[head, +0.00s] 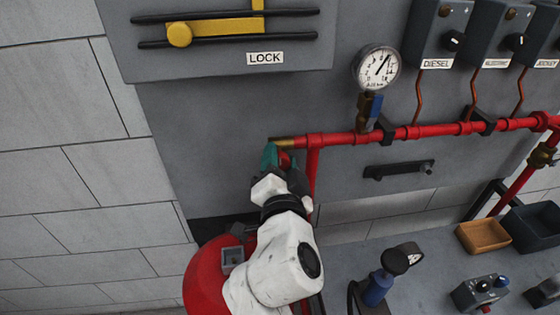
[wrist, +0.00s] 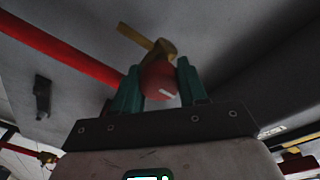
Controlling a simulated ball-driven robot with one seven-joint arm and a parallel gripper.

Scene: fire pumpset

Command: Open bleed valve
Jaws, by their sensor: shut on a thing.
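The bleed valve is at the left end of the red pipe, with a brass end (head: 283,142) that shows in the head view. In the wrist view its red handle (wrist: 158,80) sits between the two green fingers of my gripper (wrist: 160,88), with the brass body (wrist: 150,42) just beyond. My gripper (head: 277,158) is shut on the red handle. In the head view the handle is mostly hidden by my gripper. A pale mark shows on the handle in the wrist view; whether the valve is open cannot be told.
The red pipe (head: 340,139) runs right along the grey panel. A pressure gauge (head: 377,68) stands above it. A yellow latch marked LOCK (head: 215,28) is higher up. A red tank (head: 205,280) is below.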

